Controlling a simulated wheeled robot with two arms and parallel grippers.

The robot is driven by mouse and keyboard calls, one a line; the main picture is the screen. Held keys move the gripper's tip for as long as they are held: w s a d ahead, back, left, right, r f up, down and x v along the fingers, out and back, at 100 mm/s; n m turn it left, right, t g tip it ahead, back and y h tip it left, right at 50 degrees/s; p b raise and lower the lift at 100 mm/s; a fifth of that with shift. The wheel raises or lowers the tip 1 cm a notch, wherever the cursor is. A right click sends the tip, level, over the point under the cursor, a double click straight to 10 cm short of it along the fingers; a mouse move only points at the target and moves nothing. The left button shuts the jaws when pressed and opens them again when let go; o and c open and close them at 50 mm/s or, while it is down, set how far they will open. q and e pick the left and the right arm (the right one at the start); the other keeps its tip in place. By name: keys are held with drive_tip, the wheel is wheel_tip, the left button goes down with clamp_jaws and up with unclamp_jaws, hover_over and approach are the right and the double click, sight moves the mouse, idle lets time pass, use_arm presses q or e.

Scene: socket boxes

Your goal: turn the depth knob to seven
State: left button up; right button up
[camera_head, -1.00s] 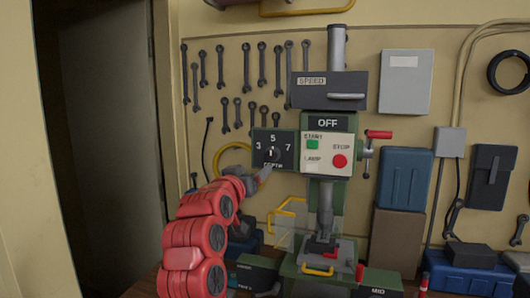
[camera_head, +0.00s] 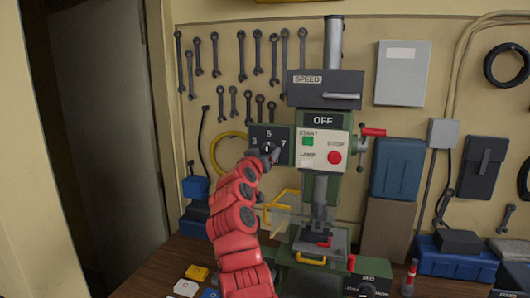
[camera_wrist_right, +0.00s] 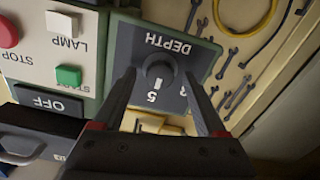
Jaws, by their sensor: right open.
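The depth knob (camera_wrist_right: 160,70) is a dark round dial on the green-framed DEPTH panel (camera_head: 258,131), left of the drill press's OFF display. Its white pointer mark is toward the 5 in the right wrist view. In the head view my right gripper (camera_head: 268,153) covers the lower part of the panel and most of the knob. My left gripper is not in view.
The green START button (camera_head: 308,141) and red STOP button (camera_head: 334,158) sit on the white panel right of the knob. A red-handled lever (camera_head: 373,132) sticks out farther right. Wrenches hang on the wall behind. A yellow-edged clear guard (camera_head: 283,213) is below.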

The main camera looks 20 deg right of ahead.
clamp_jaws()
drive_tip(key=shift+f+b, duration=0.2)
drive_tip(key=shift+b, duration=0.35)
drive_tip(key=m+b, duration=0.5)
drive_tip(key=m, duration=0.1)
drive_tip(key=shift+r, duration=0.1)
drive_tip(key=m, duration=0.5)
drive_tip(key=shift+m, duration=0.3)
idle(0.5)
